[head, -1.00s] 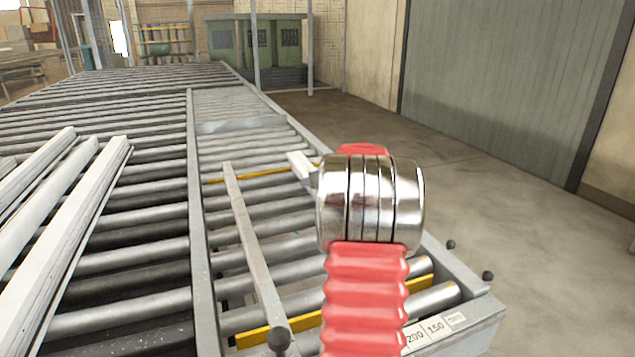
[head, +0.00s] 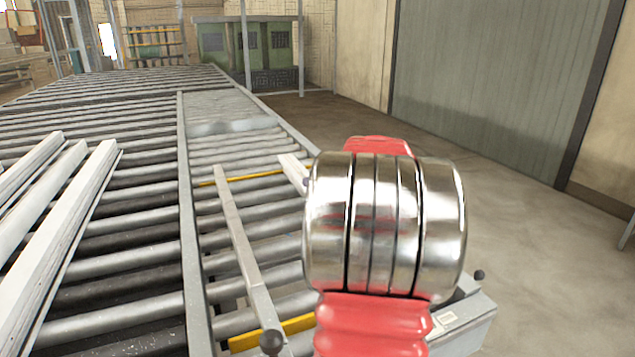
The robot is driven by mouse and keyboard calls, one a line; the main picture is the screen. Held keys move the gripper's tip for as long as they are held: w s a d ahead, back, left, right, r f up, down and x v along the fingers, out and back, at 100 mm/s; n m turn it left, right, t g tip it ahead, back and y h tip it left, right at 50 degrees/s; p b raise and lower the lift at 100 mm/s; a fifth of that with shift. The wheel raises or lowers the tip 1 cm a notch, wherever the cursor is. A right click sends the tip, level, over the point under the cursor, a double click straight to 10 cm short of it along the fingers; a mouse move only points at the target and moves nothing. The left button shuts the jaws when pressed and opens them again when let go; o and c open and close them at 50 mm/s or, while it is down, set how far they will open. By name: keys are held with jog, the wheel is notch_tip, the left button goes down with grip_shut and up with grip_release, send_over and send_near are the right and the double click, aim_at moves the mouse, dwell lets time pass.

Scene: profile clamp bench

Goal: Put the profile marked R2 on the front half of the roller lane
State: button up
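My arm's red and silver links fill the right middle of the head view; my gripper is hidden behind them or out of frame. The roller lane (head: 187,215) runs away from me, with yellow strips across its rollers, a far one (head: 240,178) and a near one (head: 270,333). Several pale long profiles (head: 62,225) lie side by side on the wider rollers at the left. No R2 mark is readable, so I cannot tell which is R2. A short white piece (head: 293,170) shows at the lane's right side, partly behind my arm; I cannot tell what it is.
A grey bar (head: 240,235) runs lengthwise over the lane's near rollers, with a dark knob (head: 272,342) at its near end. Another dark knob (head: 479,275) stands at the lane's right corner. Open floor (head: 520,230) lies to the right, before a grey door (head: 490,90).

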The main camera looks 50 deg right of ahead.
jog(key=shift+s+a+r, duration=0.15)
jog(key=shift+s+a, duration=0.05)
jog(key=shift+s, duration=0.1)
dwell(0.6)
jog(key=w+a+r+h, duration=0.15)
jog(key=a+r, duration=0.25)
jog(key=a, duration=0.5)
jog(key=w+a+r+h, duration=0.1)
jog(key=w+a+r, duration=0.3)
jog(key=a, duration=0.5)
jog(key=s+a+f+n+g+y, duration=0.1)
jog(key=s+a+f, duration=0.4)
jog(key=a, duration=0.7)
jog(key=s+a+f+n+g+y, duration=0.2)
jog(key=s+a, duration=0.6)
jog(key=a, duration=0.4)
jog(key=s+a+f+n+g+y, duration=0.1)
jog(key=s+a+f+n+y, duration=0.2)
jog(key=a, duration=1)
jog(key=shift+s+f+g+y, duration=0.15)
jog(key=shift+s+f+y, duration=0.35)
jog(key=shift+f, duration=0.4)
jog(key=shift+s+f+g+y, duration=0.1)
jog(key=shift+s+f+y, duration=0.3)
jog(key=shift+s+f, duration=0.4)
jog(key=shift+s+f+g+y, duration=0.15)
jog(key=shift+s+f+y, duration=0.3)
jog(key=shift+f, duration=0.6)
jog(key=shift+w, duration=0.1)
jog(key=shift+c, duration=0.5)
